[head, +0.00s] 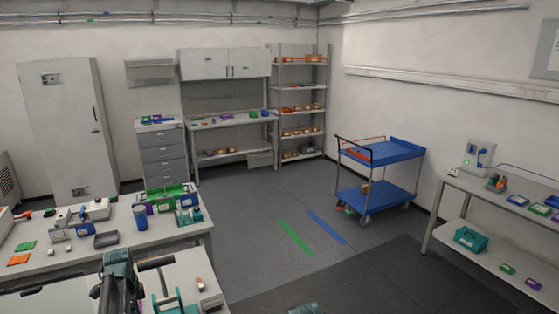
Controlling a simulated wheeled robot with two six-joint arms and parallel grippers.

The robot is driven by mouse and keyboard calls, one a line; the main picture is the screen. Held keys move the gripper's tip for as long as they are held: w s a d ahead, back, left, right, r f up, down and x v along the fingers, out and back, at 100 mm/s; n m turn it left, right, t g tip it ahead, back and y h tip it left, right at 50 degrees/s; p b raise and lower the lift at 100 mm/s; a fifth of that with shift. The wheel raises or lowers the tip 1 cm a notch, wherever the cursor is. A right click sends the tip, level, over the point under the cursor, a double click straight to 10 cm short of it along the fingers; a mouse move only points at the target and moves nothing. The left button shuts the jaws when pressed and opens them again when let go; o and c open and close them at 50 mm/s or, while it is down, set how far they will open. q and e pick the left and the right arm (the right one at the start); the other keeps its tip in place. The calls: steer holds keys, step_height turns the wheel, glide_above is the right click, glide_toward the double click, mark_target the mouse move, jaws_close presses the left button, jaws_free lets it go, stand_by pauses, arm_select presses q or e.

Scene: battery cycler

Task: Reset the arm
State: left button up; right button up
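A dark arm part of mine, which appears to be the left arm, stands up at the lower left in the head view. A dark piece, perhaps the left gripper (156,265), juts to its right over the near white bench top (190,266). Its fingers cannot be made out. A small teal and dark part at the bottom edge may belong to my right arm; no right gripper shows.
A white workbench (130,236) at left holds a green tray (166,194), instruments and small bins. A blue cart (384,152) stands near the right wall. A bench (490,196) at right holds a device. The grey floor (262,220) between is clear.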

arm_select(q)
steer(key=s+d+f+n+b, duration=0.1)
steer(key=d+f+b, duration=0.2)
steer(key=d, duration=0.7)
steer(key=s+d+f+n+b, duration=0.2)
steer(key=d+f+b, duration=0.1)
steer(key=d, duration=0.6)
steer(key=s+d+f+n+b, duration=0.2)
steer(key=s+d, duration=0.4)
steer(key=d, duration=0.4)
steer(key=s+d+f+n+y+b, duration=0.1)
steer(key=s+d+f+b, duration=0.4)
steer(key=d, duration=0.5)
steer(key=shift+s+n, duration=0.45)
steer(key=shift+n, duration=0.45)
